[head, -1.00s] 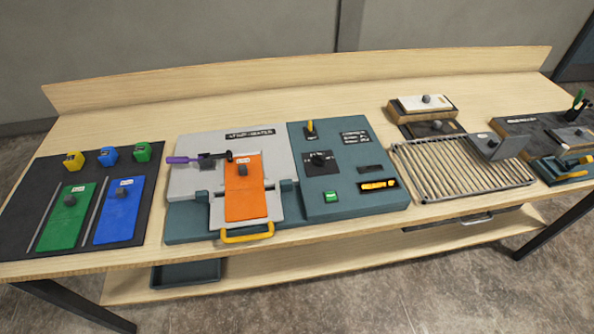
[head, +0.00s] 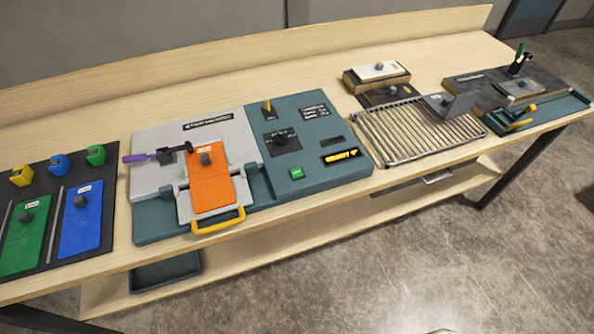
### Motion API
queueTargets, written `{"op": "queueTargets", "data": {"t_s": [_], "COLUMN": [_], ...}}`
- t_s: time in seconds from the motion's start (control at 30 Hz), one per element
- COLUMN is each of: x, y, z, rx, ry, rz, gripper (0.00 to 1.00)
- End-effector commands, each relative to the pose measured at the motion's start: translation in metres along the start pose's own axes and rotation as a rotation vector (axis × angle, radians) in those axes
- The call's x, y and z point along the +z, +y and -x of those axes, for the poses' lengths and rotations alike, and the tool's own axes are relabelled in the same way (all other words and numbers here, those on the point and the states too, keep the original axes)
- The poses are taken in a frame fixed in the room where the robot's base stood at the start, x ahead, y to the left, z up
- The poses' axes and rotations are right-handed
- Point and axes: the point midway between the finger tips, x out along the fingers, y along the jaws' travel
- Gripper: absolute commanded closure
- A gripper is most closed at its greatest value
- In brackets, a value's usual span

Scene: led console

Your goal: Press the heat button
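I cannot read a heat label on any button. An orange plate (head: 212,187) with a grey knob lies on the heater plate (head: 150,195), above a yellow handle (head: 218,219). My gripper is not in view.
A purple-handled clamp (head: 140,157) sits left of the orange plate. Green (head: 22,240) and blue (head: 80,225) plates lie on a dark mat at left. A slatted rack (head: 410,135) stands right of the console. Open floor lies in front of the bench.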

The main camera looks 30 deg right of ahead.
Motion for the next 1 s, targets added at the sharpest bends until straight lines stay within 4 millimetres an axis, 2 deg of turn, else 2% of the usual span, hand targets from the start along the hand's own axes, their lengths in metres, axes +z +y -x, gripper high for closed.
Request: {"op": "queueTargets", "data": {"t_s": [0.03,0.1,1.0], "x": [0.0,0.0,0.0], "y": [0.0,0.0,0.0], "z": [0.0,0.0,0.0], "rx": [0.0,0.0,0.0], "ry": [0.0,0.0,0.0], "rz": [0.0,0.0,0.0], "gripper": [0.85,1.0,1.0]}}
